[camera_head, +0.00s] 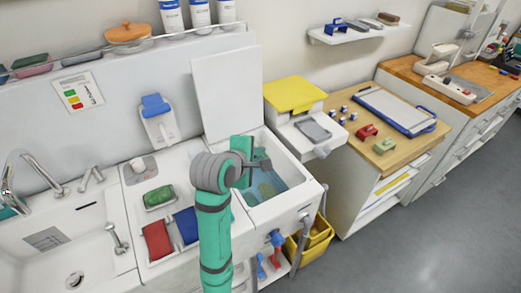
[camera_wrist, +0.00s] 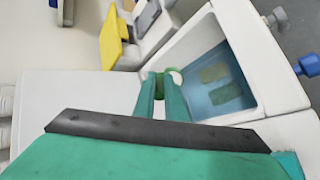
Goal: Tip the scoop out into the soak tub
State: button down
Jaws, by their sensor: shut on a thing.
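The soak tub (camera_head: 290,204) is a white basin with blue water, right of my arm in the head view; it also shows in the wrist view (camera_wrist: 262,72). Two dull green-brown pieces lie in its water. My gripper (camera_head: 258,162) is over the tub's left part in the head view. In the wrist view my gripper (camera_wrist: 165,82) is at the tub's edge, its fingers shut on a small green part, which I take for the scoop (camera_wrist: 167,71). The rest of the scoop is hidden, so its tilt and contents cannot be told.
A white lid panel (camera_head: 226,92) stands upright behind the tub. A yellow-topped box (camera_head: 293,94) is at the back right. A green brush-like block (camera_head: 158,196), a red cloth (camera_head: 157,241) and a blue cloth (camera_head: 187,225) lie left of my arm. A sink is further left.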

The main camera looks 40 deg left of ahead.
jog(key=s+f+t, duration=0.1)
jog(key=f+t, duration=0.1)
jog(key=t, duration=0.1)
jog(key=s+f+t+y, duration=0.1)
jog(key=t, duration=0.1)
jog(key=shift+s+d+f, duration=0.15)
jog(key=shift+s+d, duration=0.15)
dwell(1.1)
